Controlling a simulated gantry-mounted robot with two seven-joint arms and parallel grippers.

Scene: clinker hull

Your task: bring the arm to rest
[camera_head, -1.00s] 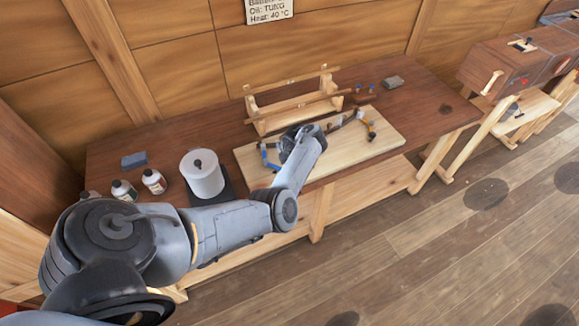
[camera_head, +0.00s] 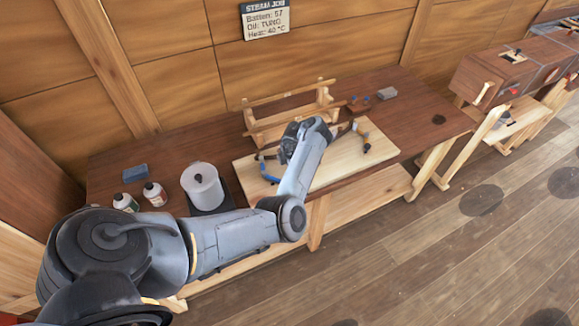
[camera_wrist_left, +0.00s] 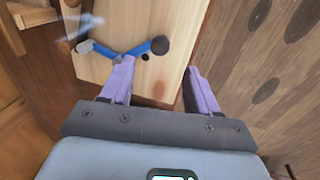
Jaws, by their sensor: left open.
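My left arm reaches from the lower left over the workbench (camera_head: 215,135) in the head view. Its wrist hangs above the pale wooden board (camera_head: 345,160), and the wrist covers the fingers in this view. In the left wrist view my left gripper (camera_wrist_left: 157,78) is open, its two purple fingers apart with nothing between them. The blue-handled tool (camera_head: 268,172) lies on the board; it also shows in the left wrist view (camera_wrist_left: 135,48), beyond the fingers and apart from them. My right gripper is in neither view.
A wooden rack (camera_head: 290,105) stands behind the board. A white roll (camera_head: 202,186), small bottles (camera_head: 154,193) and a blue block (camera_head: 135,172) stand to the left. A grey block (camera_head: 387,93) lies at the back right. The floor (camera_head: 410,250) in front is clear.

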